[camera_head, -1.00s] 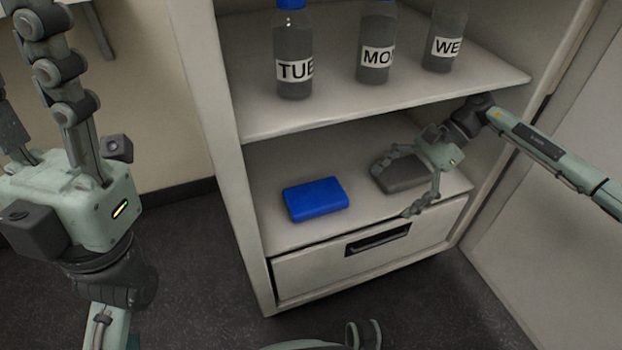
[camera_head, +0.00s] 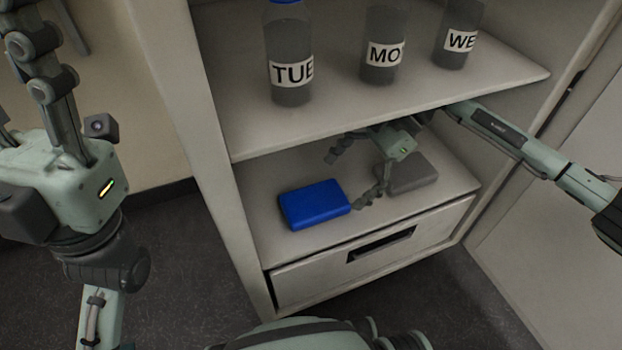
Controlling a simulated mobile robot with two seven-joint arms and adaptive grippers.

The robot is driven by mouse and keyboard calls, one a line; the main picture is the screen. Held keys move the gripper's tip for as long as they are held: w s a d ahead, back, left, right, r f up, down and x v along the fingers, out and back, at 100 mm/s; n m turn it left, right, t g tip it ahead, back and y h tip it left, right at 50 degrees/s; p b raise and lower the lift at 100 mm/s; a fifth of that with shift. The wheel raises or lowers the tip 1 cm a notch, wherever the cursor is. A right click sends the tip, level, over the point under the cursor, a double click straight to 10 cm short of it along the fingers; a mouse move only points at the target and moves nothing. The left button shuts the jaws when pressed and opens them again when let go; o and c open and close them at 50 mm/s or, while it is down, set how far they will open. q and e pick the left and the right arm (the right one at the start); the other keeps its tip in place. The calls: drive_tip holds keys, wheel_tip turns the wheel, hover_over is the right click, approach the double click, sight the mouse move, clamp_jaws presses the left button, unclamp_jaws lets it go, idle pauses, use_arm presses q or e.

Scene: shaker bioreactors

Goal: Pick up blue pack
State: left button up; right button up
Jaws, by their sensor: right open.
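The blue pack (camera_head: 314,205) lies flat on the lower shelf of the cabinet, towards its left side. My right gripper (camera_head: 343,181) reaches in from the right, under the upper shelf. Its fingers are spread and empty, one beyond the pack's back right corner and one close to its right edge; I cannot tell whether that one touches. My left gripper (camera_head: 42,65) is raised at the left edge, away from the cabinet, with its fingertips cut off by the frame.
A grey pack (camera_head: 408,176) lies right of the blue one, partly behind my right gripper. Labelled bottles (camera_head: 290,55) stand on the upper shelf (camera_head: 400,105), a low ceiling over the packs. A drawer (camera_head: 370,255) is below. The cabinet's left wall is beside the blue pack.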

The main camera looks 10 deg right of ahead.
sight(313, 200)
drive_tip(key=a, duration=0.2)
drive_tip(key=shift+s+a, duration=0.3)
drive_tip(key=shift+a, duration=0.1)
drive_tip(key=b+x, duration=0.1)
drive_tip(key=x, duration=0.2)
drive_tip(key=shift+f, duration=0.1)
drive_tip(key=c, duration=1.4)
drive_tip(key=shift+c, duration=0.5)
drive_tip(key=shift+r, duration=0.2)
